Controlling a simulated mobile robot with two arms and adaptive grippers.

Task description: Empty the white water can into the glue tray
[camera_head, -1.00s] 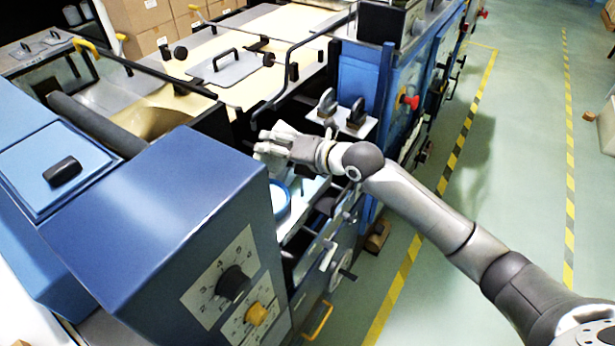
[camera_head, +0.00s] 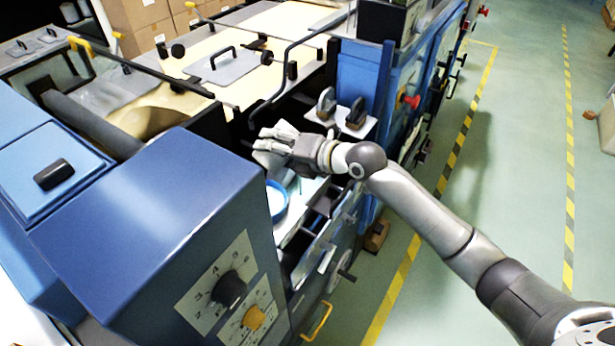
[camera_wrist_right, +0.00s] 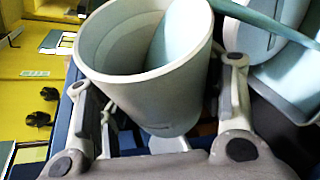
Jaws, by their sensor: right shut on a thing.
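My right gripper (camera_head: 267,146) is over the open bay of the blue machine. In the right wrist view the gripper (camera_wrist_right: 165,100) is shut around the white water can (camera_wrist_right: 158,98), one finger on each side. The can's open mouth faces the camera; a pale blue surface shows inside, perhaps water. In the head view I cannot make out the can apart from the gripper. Below it is a pale tray-like surface (camera_head: 304,188), perhaps the glue tray; I cannot be sure. My left gripper is out of view.
A blue-rimmed round container (camera_head: 277,203) stands in the bay below the gripper. The blue machine housing (camera_head: 150,200) with knobs is close at the left. The floor at right is clear.

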